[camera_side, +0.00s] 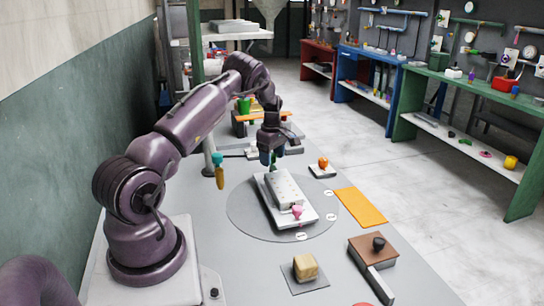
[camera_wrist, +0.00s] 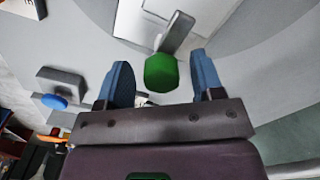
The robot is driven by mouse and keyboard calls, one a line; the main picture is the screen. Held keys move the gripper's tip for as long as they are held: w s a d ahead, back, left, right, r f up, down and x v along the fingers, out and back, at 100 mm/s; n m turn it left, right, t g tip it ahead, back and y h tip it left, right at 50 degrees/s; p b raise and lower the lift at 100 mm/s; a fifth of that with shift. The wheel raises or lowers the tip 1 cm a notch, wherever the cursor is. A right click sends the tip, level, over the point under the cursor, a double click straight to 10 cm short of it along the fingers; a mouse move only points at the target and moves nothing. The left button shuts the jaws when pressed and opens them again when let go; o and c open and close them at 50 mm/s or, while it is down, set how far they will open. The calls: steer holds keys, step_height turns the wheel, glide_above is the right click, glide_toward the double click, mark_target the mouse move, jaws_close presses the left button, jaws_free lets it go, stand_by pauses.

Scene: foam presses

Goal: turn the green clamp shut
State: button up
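The green clamp knob (camera_wrist: 161,73) shows in the wrist view at the end of a grey lever (camera_wrist: 178,35), which reaches toward a white plate. My gripper (camera_wrist: 160,62) is open, with one blue finger on either side of the knob and a visible gap to each. In the side view my gripper (camera_side: 270,157) points down at the far end of the pale press block (camera_side: 284,188) on its white plate (camera_side: 267,200). The green knob is mostly hidden there by the fingers. A pink clamp knob (camera_side: 297,211) is at the near end of the block.
An orange knob on a white base (camera_side: 323,164) stands to the right. A grey block with a blue knob (camera_wrist: 55,102) shows in the wrist view. An orange mat (camera_side: 360,207), a foam block (camera_side: 305,267) and a brown block (camera_side: 374,249) lie nearer.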

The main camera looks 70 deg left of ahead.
step_height(320, 180, up, 13)
stand_by(0.6)
stand_by(0.3)
